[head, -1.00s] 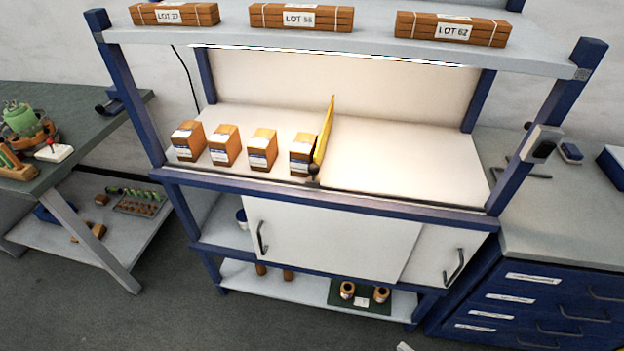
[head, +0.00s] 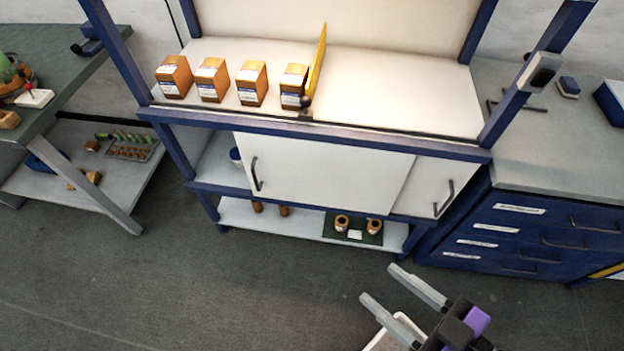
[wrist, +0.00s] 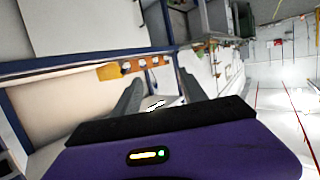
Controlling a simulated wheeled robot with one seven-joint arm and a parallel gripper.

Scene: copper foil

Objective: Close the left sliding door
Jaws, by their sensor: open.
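The left sliding door (head: 310,170) is a white panel under the bench top with a dark vertical handle (head: 256,174) near its left edge. It stands partly open: a gap shows at its left, and its right part overlaps the right door (head: 436,188), which has its own dark handle. My gripper (head: 391,286) is low at the lower right of the head view, in front of the bench and well away from the handle. Its two fingers are apart with nothing between them. In the wrist view the fingers (wrist: 160,90) are also spread.
Several orange boxes (head: 252,84) and a yellow divider (head: 317,62) stand on the bench top. A left table (head: 62,75) and right blue drawer cabinet (head: 520,235) flank the bench. The lower shelf (head: 310,222) holds small items. The floor (head: 230,290) in front is clear.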

